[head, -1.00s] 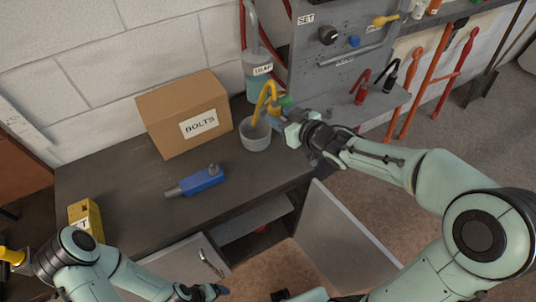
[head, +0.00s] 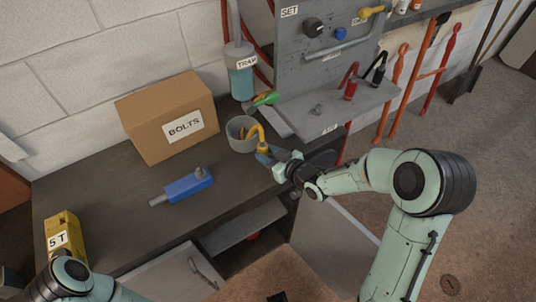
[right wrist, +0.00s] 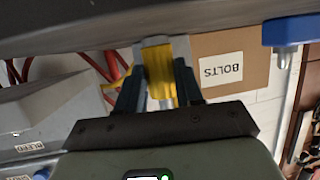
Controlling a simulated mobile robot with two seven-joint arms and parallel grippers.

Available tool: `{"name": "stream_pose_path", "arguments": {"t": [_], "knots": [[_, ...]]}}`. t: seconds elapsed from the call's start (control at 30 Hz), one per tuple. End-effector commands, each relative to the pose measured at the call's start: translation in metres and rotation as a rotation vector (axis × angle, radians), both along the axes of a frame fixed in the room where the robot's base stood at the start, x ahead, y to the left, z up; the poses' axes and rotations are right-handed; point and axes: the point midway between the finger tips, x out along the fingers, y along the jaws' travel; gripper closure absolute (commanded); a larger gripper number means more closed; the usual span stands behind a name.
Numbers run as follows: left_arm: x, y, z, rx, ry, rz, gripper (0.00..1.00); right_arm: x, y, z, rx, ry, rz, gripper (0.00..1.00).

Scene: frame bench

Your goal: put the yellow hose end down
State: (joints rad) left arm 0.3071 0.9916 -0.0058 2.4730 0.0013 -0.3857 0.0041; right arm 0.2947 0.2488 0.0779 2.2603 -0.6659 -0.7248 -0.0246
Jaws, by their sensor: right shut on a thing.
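The yellow hose end (head: 254,130) is a short curved yellow piece. In the head view it arches from over the grey cup (head: 236,144) down to my right gripper (head: 266,153), just right of the cup. In the right wrist view my right gripper (right wrist: 158,88) is shut on the yellow hose end (right wrist: 157,68), which sits between its two fingers. Whether the far end of the yellow piece touches the cup, I cannot tell. My left forearm shows at the bottom left, but its gripper is out of view.
A BOLTS box (head: 160,115) and a blue tool (head: 187,187) stand on the dark bench (head: 110,205). A green-handled item (head: 265,98) lies behind the cup. The grey panel (head: 335,55) with its ledge is at the right.

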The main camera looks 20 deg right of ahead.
Motion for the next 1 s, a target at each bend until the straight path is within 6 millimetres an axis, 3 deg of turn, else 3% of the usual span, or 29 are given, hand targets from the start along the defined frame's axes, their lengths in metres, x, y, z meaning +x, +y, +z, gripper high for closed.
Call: {"name": "stream_pose_path", "arguments": {"t": [0.37,0.4,0.47,0.87,1.0], "knots": [[-0.002,0.000,-0.005,0.000,0.002,0.000,0.17,0.000,0.000,-0.003,0.000,-0.002,0.000,1.00],[-0.002,0.000,-0.005,0.000,0.002,0.000,0.17,0.000,0.000,-0.003,0.000,0.000,0.000,0.57],[-0.002,0.000,-0.004,0.000,0.002,0.000,0.17,0.000,0.000,-0.003,0.000,0.000,0.000,0.38],[0.001,0.000,0.003,0.000,-0.001,0.000,0.17,0.001,0.000,0.004,0.000,-0.001,0.000,0.38],[0.000,0.000,-0.001,0.000,0.001,0.000,0.17,-0.020,-0.009,0.009,-0.002,-0.002,-0.004,0.38]]}}
